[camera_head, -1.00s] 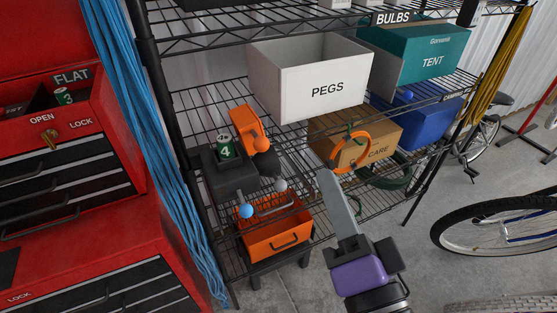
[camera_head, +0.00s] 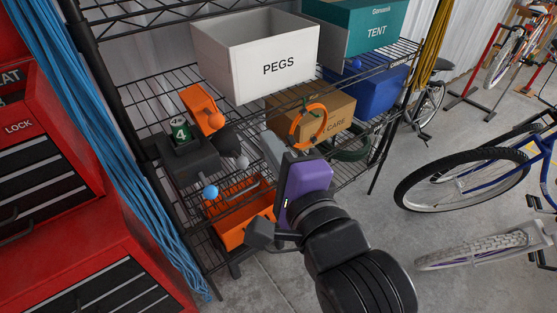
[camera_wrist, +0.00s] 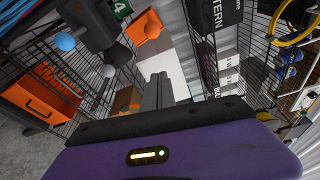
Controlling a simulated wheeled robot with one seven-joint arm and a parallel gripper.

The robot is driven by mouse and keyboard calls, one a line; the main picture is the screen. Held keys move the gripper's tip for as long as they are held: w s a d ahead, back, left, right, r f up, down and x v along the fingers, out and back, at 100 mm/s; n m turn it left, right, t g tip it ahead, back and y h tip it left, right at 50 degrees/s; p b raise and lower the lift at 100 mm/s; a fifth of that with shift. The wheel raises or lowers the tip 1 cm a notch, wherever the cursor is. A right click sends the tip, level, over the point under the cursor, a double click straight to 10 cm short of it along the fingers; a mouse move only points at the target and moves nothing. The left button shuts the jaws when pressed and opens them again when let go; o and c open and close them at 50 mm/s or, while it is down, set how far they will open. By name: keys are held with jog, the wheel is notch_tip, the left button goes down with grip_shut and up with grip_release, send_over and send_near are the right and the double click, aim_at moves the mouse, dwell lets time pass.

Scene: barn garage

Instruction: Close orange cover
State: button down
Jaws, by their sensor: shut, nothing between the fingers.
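The orange cover (camera_head: 202,110) stands raised at the back of a dark grey device (camera_head: 188,165) on the wire shelf. A green battery-like cylinder marked 4 (camera_head: 180,131) sits exposed in the device. The device has a blue knob (camera_head: 210,192) and a grey knob (camera_head: 242,161). My gripper (camera_head: 271,146), with its purple body, is shut and empty, to the right of the device and apart from the cover. In the wrist view the cover (camera_wrist: 147,27) shows ahead, slightly left of my shut fingers (camera_wrist: 157,90); the device (camera_wrist: 92,25) is farther left.
A white PEGS box (camera_head: 275,65) stands behind. A cardboard box (camera_head: 335,122) with an orange ring (camera_head: 308,125) is right of my gripper. An orange bin (camera_head: 240,222) sits below the device. Blue hanging cords (camera_head: 105,130) and a red tool chest (camera_head: 50,220) are at left.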

aim_at(221, 124)
jog(key=w+a+p, duration=0.2)
jog(key=w+a, duration=0.2)
jog(key=a, duration=0.1)
jog(key=shift+a+r, duration=0.25)
jog(key=shift+s+a+r+n+b, duration=0.15)
jog(key=shift+a+n+b, duration=0.1)
jog(key=shift+n+b, duration=0.2)
dwell(0.3)
jog(key=n+b, duration=0.1)
jog(key=s+a+n+b, duration=0.1)
jog(key=n, duration=0.1)
jog(key=shift+a+t, duration=0.25)
jog(key=shift+t, duration=0.15)
jog(key=s+a+f+n+y+b, duration=0.2)
jog(key=a+n+b, duration=0.3)
jog(key=n, duration=0.7)
jog(key=shift+s+t+y+b, duration=0.3)
jog(key=shift+s+y+b, duration=0.1)
jog(key=shift+s+y, duration=0.35)
